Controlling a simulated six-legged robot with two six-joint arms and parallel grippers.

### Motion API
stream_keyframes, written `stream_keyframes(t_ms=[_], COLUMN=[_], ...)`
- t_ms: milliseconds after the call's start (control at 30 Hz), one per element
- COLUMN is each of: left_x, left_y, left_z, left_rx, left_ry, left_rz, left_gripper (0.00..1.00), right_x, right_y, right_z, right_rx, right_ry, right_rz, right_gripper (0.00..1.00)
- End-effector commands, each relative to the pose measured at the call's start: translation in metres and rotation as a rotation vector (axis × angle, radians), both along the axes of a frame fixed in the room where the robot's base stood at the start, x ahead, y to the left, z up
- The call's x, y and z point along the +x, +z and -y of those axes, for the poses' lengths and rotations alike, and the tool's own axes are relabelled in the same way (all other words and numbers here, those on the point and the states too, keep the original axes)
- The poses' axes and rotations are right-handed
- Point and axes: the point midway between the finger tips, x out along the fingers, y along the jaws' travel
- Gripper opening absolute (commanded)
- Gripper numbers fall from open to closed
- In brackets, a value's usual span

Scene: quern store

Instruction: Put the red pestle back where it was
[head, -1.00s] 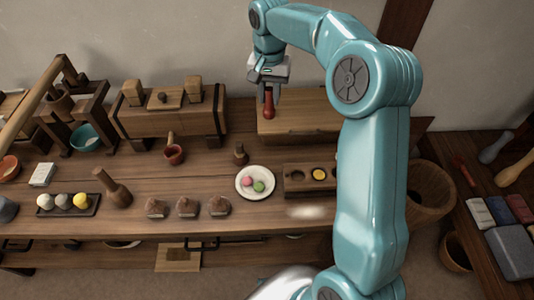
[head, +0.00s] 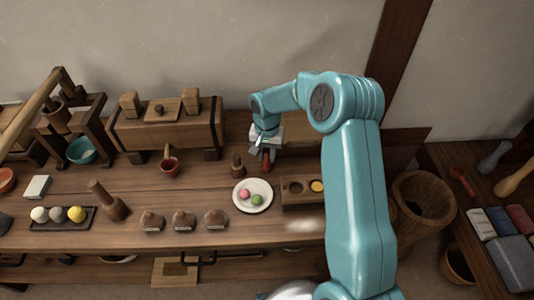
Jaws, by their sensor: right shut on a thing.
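My right gripper (head: 265,150) is shut on the red pestle (head: 266,161) and holds it roughly upright, pointing down, over the back part of the workbench. The pestle hangs low, just behind the white plate and the holed wooden block (head: 300,205). I cannot tell whether its lower end touches anything. The block has round hollows; one is dark and open, and one holds something yellow (head: 317,186). My right arm hides the block's right end. My left gripper is not in view.
A small dark wooden stopper-like piece (head: 238,165) stands close left of the pestle. Several brown knobbed pieces (head: 184,220) line the front edge. A side table (head: 440,153) stands right.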

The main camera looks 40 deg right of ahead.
Motion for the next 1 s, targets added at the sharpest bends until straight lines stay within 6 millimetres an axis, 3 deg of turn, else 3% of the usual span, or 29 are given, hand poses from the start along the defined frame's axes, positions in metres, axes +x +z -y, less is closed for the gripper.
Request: stream_keyframes(t_ms=[367, 400, 467, 767, 867, 1000], left_x=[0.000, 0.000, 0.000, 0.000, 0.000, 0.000], left_y=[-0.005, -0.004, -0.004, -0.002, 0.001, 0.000], left_z=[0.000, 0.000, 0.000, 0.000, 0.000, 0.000], left_rx=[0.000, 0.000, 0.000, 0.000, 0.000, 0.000], left_ry=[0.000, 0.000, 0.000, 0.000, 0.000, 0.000], left_rz=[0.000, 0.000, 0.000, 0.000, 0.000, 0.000], left_gripper=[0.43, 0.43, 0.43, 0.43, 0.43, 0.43], right_x=[0.000, 0.000, 0.000, 0.000, 0.001, 0.001], right_y=[-0.007, -0.006, -0.005, -0.003, 0.004, 0.031], right_z=[0.000, 0.000, 0.000, 0.000, 0.001, 0.001], right_rx=[-0.001, -0.001, -0.001, -0.001, -0.002, -0.004], right_ry=[0.000, -0.001, 0.000, -0.001, -0.001, -0.002], right_rz=[0.002, 0.002, 0.002, 0.002, 0.003, 0.008], right_gripper=[0.00, 0.34, 0.53, 0.53, 0.53, 0.53])
